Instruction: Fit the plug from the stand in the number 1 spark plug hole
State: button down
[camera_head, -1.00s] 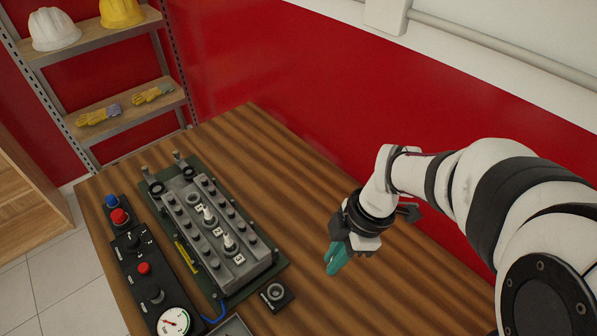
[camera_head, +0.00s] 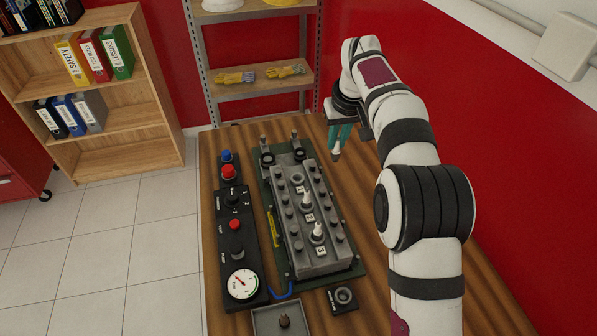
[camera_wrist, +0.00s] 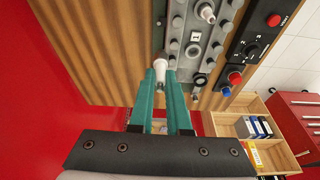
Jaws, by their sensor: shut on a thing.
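My gripper (camera_head: 338,142) is shut on a white spark plug (camera_head: 336,155), held in the air to the right of the engine block's far end. In the wrist view, the teal fingers (camera_wrist: 161,82) close around the plug (camera_wrist: 159,64), which projects beyond the fingertips. The number 1 hole (camera_head: 297,179) is an open dark ring by the "1" label, at the far end of the grey engine block (camera_head: 322,264). It also shows in the wrist view (camera_wrist: 193,51), right of the plug and apart from it. The black stand (camera_head: 343,298) is empty near the block's front right.
White plugs stand upright at number 2 (camera_head: 306,199) and number 3 (camera_head: 317,231). Round studs line the block's sides. A black control panel (camera_head: 236,252) with buttons and a gauge lies left. A grey tray (camera_head: 262,322) is in front. The wooden table right of the block is clear.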

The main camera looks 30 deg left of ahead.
jog(key=a+f, duration=0.3)
jog(key=s+a+f, duration=0.1)
jog(key=a+f, duration=0.5)
jog(key=shift+s+a+f, duration=0.1)
jog(key=shift+s+f, duration=0.1)
jog(key=shift+s, duration=0.1)
jog(key=shift+f, duration=0.15)
jog(key=shift+f, duration=0.1)
jog(key=shift+f, duration=0.35)
jog(key=c, duration=0.9)
grip_release()
jog(key=shift+f, duration=0.1)
